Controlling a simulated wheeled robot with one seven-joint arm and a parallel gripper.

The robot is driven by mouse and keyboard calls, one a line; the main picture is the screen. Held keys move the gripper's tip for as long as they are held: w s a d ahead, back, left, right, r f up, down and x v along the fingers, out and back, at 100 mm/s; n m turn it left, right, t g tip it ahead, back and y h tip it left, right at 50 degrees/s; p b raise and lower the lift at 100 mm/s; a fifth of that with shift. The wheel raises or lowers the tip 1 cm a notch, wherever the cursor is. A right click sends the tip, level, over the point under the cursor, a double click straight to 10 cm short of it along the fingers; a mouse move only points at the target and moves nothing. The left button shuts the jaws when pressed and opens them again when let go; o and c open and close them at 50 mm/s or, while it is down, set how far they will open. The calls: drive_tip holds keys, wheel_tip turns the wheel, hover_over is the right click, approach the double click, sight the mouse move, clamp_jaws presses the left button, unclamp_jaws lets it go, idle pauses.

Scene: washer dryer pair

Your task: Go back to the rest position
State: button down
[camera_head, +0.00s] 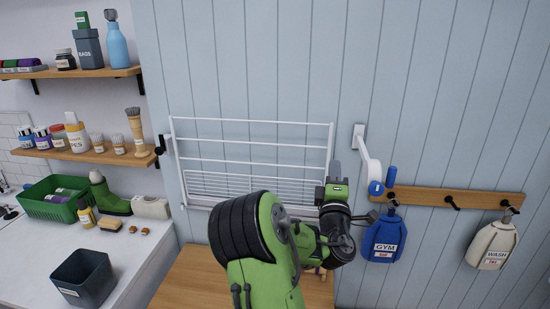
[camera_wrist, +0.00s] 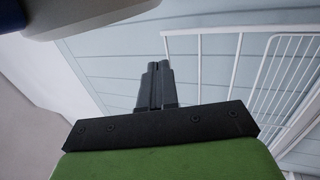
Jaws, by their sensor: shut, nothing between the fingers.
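My gripper (camera_wrist: 156,82) is shut, with its two dark fingers together and nothing between them in the wrist view. In the head view my green and black arm reaches up from the bottom middle, and my gripper (camera_head: 335,172) is in front of the right end of the white wall rack (camera_head: 250,121). The rack also shows behind my fingers in the wrist view (camera_wrist: 237,60). I cannot tell how far my gripper is from the rack or the wall.
A wooden surface (camera_head: 190,283) lies below. At left are a counter with a dark bin (camera_head: 83,280), a green basket (camera_head: 52,205) and stocked shelves (camera_head: 90,153).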

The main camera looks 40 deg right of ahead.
drive_tip(key=a+f+m+g+y, duration=0.2)
drive_tip(key=a+f+m+y, duration=0.3)
drive_tip(key=a, duration=0.5)
drive_tip(key=a+f+m+g+y, duration=0.25)
drive_tip(key=a+m+y, duration=0.4)
drive_tip(key=a, duration=0.45)
drive_tip(key=s+a+f+n+g+y, duration=0.1)
drive_tip(key=s+a+n+y, duration=0.1)
drive_tip(key=s+a, duration=0.4)
drive_tip(key=s+a+f+n+g+y, duration=0.2)
drive_tip(key=s+a+y, duration=0.2)
drive_tip(key=a, duration=0.9)
drive_tip(key=s, duration=0.3)
drive_tip(key=shift+a+b, duration=0.35)
drive_tip(key=shift+b, duration=0.05)
